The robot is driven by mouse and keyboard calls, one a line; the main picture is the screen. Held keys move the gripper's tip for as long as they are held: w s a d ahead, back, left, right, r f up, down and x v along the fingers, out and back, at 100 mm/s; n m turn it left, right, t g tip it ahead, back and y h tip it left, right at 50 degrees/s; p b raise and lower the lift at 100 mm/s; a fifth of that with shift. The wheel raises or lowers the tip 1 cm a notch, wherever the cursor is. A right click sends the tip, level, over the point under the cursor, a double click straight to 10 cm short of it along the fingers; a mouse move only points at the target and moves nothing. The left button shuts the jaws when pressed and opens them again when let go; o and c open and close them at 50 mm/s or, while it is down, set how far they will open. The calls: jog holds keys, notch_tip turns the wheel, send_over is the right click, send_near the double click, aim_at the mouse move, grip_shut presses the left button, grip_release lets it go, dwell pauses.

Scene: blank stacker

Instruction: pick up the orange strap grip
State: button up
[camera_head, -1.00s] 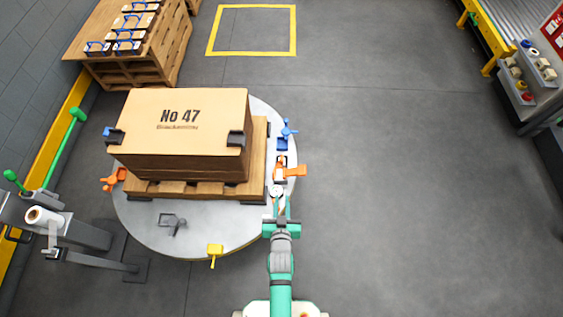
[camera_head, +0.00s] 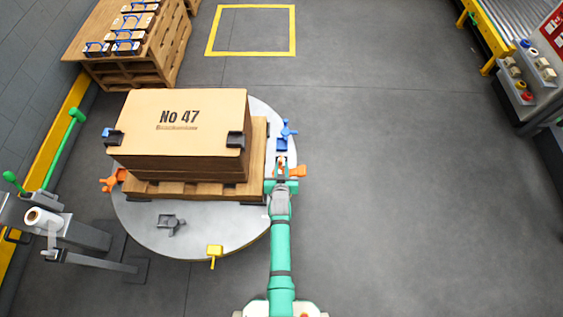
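An orange strap grip (camera_head: 298,171) is at the right edge of the round grey turntable (camera_head: 225,240), beside the pallet. Its right end shows; my gripper covers most of the rest. My gripper (camera_head: 281,165) is over its left part, with the arm reaching straight up the picture from the bottom. I cannot tell whether the fingers touch it or how far apart they are. Another orange piece (camera_head: 113,180) lies at the turntable's left edge, left of the pallet.
A brown box (camera_head: 180,135) marked No 47 stands on a wooden pallet (camera_head: 258,160), close left of my gripper. A blue piece (camera_head: 288,130) sits just beyond it. A grey piece (camera_head: 171,223) and a yellow piece (camera_head: 214,251) are nearer. Floor to the right is clear.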

aim_at(281, 159)
jog(key=shift+x, duration=2.65)
jog(key=shift+a, duration=0.1)
grip_shut()
